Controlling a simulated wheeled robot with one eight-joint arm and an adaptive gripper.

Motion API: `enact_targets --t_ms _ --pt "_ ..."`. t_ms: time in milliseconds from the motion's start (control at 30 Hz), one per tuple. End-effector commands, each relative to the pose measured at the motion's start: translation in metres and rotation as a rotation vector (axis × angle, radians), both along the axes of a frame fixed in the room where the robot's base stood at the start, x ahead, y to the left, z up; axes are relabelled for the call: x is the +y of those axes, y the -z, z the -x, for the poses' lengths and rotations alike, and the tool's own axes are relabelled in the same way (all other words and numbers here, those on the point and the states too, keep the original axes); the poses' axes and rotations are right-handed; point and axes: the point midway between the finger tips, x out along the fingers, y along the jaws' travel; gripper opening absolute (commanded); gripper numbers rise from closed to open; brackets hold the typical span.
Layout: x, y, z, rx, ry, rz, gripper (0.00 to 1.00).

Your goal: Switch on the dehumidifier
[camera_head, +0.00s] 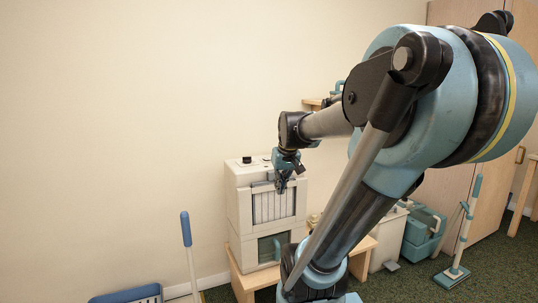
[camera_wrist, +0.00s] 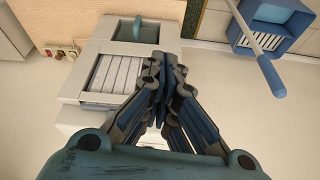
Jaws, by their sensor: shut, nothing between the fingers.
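The dehumidifier is a pale box (camera_head: 238,205) with a slatted grille and a dark green window low on its front. A small dark round knob (camera_head: 247,160) and a dark patch are on its top. In the wrist view the dehumidifier (camera_wrist: 82,75) appears upside down, with its grille and green window. My gripper (camera_head: 281,190) is in front of the upper grille in the head view. In the wrist view my gripper (camera_wrist: 163,62) has its fingers together and empty, overlapping the box's edge. I cannot tell whether it touches the box. The top knob is not clear there.
The dehumidifier stands on a low wooden bench (camera_head: 242,286). Small knobbed items (camera_wrist: 62,52) sit beside it. A teal case (camera_head: 417,232) and a floor brush (camera_head: 453,274) are at the right. The wall above is bare.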

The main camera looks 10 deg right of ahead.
Motion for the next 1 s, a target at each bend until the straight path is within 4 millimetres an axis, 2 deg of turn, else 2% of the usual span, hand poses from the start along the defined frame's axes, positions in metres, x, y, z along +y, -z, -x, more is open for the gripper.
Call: enact_targets --t_ms 100,500,800,1000 --pt "-0.001 -0.022 -0.035 -0.031 -0.015 -0.008 0.0" --pt "-0.007 -0.08 -0.15 -0.137 -0.066 -0.022 0.0" --pt "-0.016 -0.112 -0.239 -0.217 -0.095 -0.026 0.0" --pt "-0.024 -0.127 -0.291 -0.267 -0.112 -0.025 0.0"
